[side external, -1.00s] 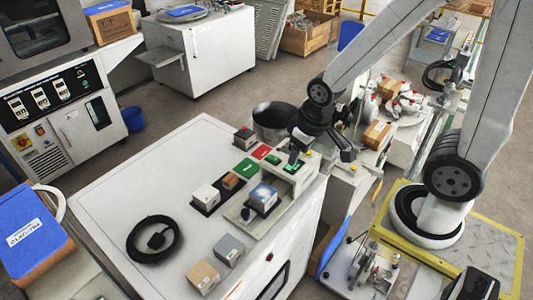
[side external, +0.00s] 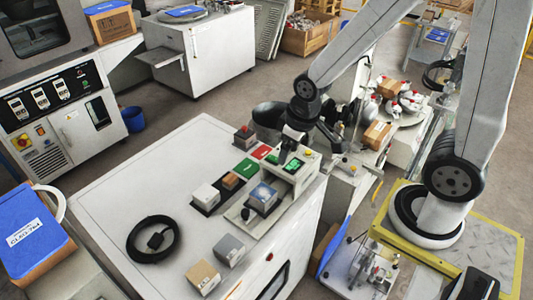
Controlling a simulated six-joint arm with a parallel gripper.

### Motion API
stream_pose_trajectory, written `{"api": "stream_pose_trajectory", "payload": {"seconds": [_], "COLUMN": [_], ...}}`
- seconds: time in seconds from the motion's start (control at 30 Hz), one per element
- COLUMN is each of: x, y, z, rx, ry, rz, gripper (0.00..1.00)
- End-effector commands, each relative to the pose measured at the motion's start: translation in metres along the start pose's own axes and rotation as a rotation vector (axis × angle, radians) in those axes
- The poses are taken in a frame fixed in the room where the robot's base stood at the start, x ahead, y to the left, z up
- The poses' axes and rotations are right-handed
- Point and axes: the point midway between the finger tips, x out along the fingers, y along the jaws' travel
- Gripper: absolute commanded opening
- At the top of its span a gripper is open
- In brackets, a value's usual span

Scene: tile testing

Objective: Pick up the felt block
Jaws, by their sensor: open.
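Several small blocks sit on the white-topped bench, and I cannot tell for sure which is felt. A plain grey block (side external: 230,250) and a tan block (side external: 203,277) stand near the front edge. A white block (side external: 207,196) and a small brown block (side external: 230,181) sit on a dark strip. A block with a blue-white top (side external: 263,196) sits on the grey fixture. My gripper (side external: 284,154) is open and empty above the bench's back right part, beside the device with a green screen (side external: 293,166). Its fingertips are small and partly lost against the fixture.
The bench's left and middle are mostly clear.

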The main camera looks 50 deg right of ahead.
Motion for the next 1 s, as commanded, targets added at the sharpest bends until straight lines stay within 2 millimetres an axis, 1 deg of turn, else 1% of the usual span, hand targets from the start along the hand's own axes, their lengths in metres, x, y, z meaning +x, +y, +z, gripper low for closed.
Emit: {"api": "stream_pose_trajectory", "payload": {"seconds": [0.03, 0.27, 0.5, 0.7, 0.87, 1.0], "x": [0.004, 0.029, 0.065, 0.101, 0.132, 0.161], "y": [0.001, 0.006, 0.012, 0.015, 0.017, 0.019], "z": [-0.009, -0.053, -0.095, -0.125, -0.144, -0.156], "rx": [-0.042, -0.304, -0.595, -0.835, -1.028, -1.194], "ry": [-0.009, -0.046, -0.084, -0.110, -0.127, -0.141], "rz": [-0.001, -0.013, -0.038, -0.067, -0.096, -0.126], "gripper": [0.91, 0.91, 0.91, 0.91, 0.91, 0.91]}}
